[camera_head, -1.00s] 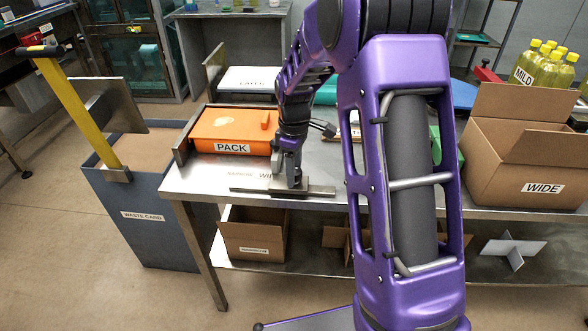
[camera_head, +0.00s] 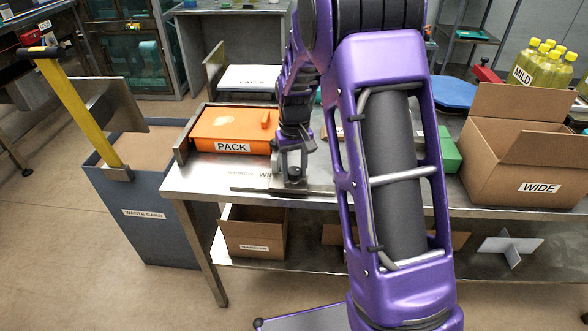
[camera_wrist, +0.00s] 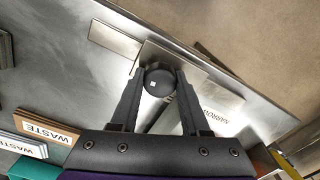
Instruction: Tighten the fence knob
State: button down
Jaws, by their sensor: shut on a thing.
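The fence knob (camera_wrist: 160,82) is a round dark knob with a small light mark on top. In the wrist view it sits between the two fingers of my gripper (camera_wrist: 158,88), which is shut on it. The metal fence plate (camera_wrist: 200,82) lies around and beyond the knob on the steel bench. In the head view my gripper (camera_head: 291,172) points down at the fence (camera_head: 318,189) near the bench's front edge. My fingers mostly hide the knob there.
An orange box marked PACK (camera_head: 232,130) stands just left of my gripper. A carton marked WIDE (camera_head: 530,150) and yellow bottles (camera_head: 545,65) are at the right. A blue waste bin (camera_head: 150,215) stands left of the bench. WASTE-marked cards (camera_wrist: 45,130) show in the wrist view.

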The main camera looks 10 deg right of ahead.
aim_at(294, 169)
jog(key=shift+w+r+m, duration=0.1)
jog(key=shift+r+m, duration=0.1)
jog(key=shift+m, duration=0.7)
jog(key=c, duration=0.6)
grip_release()
jog(key=shift+c, duration=0.2)
jog(key=shift+o, duration=1.3)
jog(key=shift+f, duration=0.1)
notch_tip(294, 169, up, 18)
jog(key=p, duration=0.2)
jog(key=shift+f, duration=0.25)
